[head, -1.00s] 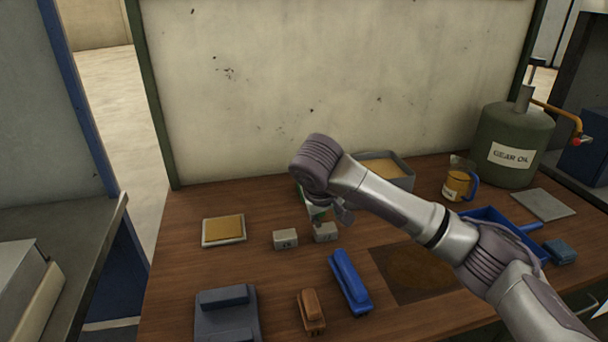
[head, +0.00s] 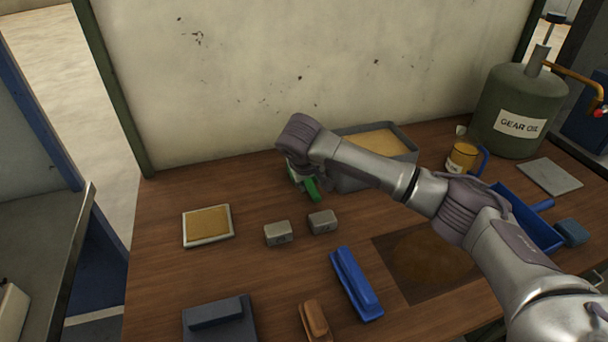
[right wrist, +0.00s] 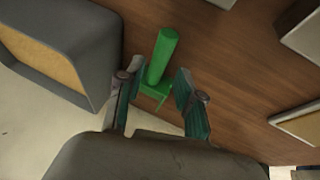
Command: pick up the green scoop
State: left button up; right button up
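The green scoop (head: 312,189) lies on the brown table beside the grey bin, partly hidden by my right arm in the head view. In the right wrist view the scoop's handle (right wrist: 163,55) points away from the gripper, and its wider part lies between the fingers. My right gripper (right wrist: 157,98) is open around the scoop, with a gap visible between each finger and the scoop. In the head view my wrist covers most of the gripper. My left gripper is not in view.
The grey bin (head: 404,132) with tan contents stands close to the scoop. Two small grey blocks (head: 278,233) (head: 322,221) sit nearer the front. A framed tan pad (head: 207,244) lies left, a blue brush-like block (head: 355,283) in front. The wall (head: 250,60) rises behind.

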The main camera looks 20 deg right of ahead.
aim_at(312, 189)
jog(key=p+x, duration=0.1)
jog(key=x, duration=0.4)
jog(key=shift+w+d+f, duration=0.1)
jog(key=shift+f, duration=0.25)
jog(key=shift+c, duration=0.4)
grip_shut()
